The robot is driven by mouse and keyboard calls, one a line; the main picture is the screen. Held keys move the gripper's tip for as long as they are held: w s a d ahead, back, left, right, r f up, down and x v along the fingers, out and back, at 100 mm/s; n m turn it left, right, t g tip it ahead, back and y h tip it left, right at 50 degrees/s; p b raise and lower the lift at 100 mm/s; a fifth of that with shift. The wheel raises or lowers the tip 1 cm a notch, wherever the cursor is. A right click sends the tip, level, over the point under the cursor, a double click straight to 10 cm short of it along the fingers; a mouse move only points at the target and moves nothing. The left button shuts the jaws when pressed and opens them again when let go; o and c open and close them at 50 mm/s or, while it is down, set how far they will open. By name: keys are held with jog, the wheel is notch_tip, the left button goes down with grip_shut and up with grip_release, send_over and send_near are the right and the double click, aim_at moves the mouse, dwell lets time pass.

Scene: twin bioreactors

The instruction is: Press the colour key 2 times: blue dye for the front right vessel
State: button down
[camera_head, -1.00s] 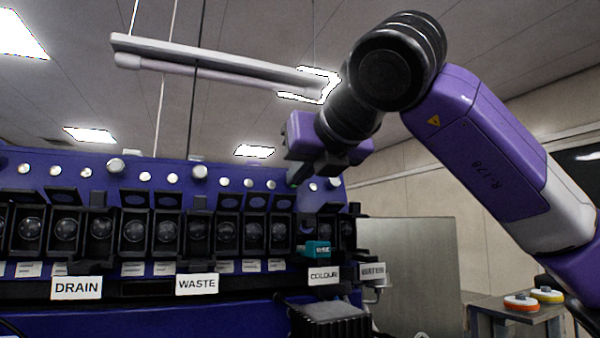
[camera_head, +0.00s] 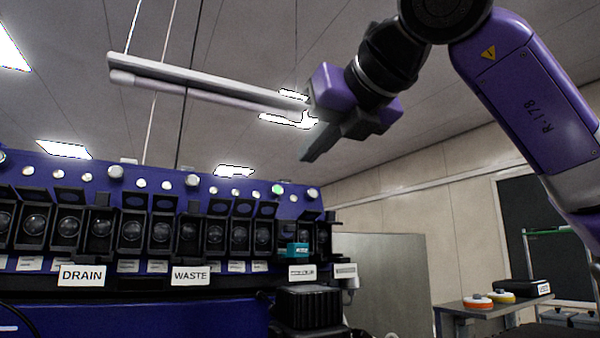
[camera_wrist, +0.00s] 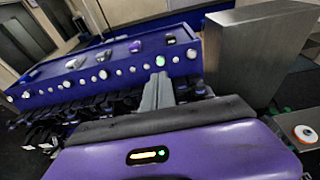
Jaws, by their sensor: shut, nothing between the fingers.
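The colour label (camera_head: 302,272) is on the right end of the blue console's front, its lettering blurred now. A teal block (camera_head: 297,249) sits just above it, in the row of black-framed round keys. The colour key itself cannot be made out clearly there. A lamp (camera_head: 278,189) above that row glows green; it also shows in the wrist view (camera_wrist: 160,60), just beyond the fingers. My gripper (camera_head: 308,157) is shut and empty, in the air above the console's right end, touching nothing. Its closed fingers (camera_wrist: 158,88) point toward the console in the wrist view. No vessel can be picked out.
A side table (camera_head: 455,308) carries coloured discs. A light bar (camera_head: 200,88) hangs overhead.

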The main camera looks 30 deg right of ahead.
jog(key=shift+v, duration=1)
jog(key=shift+w, duration=0.15)
send_near(277, 188)
jog(key=shift+b+x, duration=0.3)
jog(key=shift+x, duration=2.1)
jog(key=shift+w+f, duration=0.15)
jog(key=shift+w, duration=0.55)
jog(key=shift+w+f, duration=0.1)
jog(key=shift+w, duration=0.2)
jog(key=shift+w+f, duration=0.1)
jog(key=shift+w, duration=0.2)
jog(key=shift+b+v, duration=0.55)
jog(key=shift+v, duration=0.85)
